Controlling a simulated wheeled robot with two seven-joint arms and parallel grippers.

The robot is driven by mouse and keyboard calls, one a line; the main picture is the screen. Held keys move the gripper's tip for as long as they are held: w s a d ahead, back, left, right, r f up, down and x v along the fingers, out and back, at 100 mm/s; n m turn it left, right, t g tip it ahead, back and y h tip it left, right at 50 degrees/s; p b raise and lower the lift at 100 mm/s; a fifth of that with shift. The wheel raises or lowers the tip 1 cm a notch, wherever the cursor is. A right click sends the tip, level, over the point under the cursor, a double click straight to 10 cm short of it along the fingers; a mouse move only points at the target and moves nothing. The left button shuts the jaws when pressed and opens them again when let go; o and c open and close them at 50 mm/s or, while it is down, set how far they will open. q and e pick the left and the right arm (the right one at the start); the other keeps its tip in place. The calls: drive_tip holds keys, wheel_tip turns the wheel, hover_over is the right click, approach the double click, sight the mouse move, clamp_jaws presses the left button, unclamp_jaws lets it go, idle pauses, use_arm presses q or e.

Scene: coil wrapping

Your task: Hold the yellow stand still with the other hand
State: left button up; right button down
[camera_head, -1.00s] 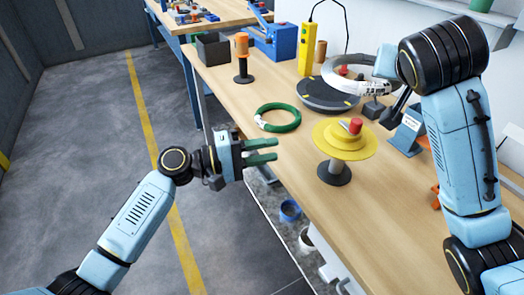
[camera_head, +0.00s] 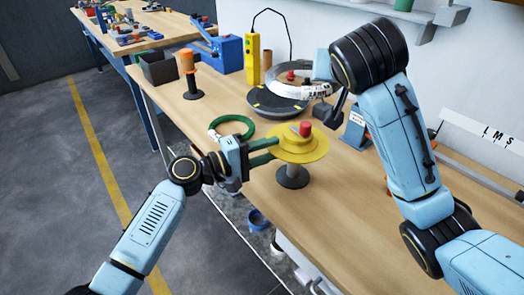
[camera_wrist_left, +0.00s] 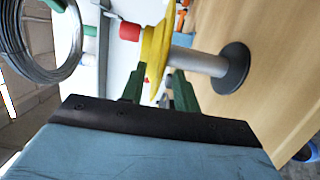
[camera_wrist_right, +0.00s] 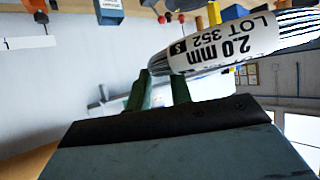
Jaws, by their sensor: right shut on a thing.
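The yellow stand (camera_head: 302,150) has a wide yellow disc, a red knob on top, a grey post and a dark round base on the table. My left gripper (camera_head: 272,151) is open at the disc's left side, its green fingers pointing at the stand. My right gripper (camera_wrist_right: 160,83) is shut on a labelled grey wire coil (camera_wrist_right: 215,48), which is held over the black turntable (camera_head: 272,104). My right arm hides part of this.
A green coil (camera_head: 218,135) lies behind my left gripper. An orange-topped post (camera_head: 188,70), a dark bin (camera_head: 158,68), a blue box (camera_head: 228,52) and a yellow control box (camera_head: 253,60) stand farther back. The front right of the table is clear.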

use_arm(q)
clamp_jaws()
use_arm(e)
drive_tip(key=shift+r, duration=0.1)
use_arm(q)
drive_tip(key=shift+o, duration=0.2)
unclamp_jaws()
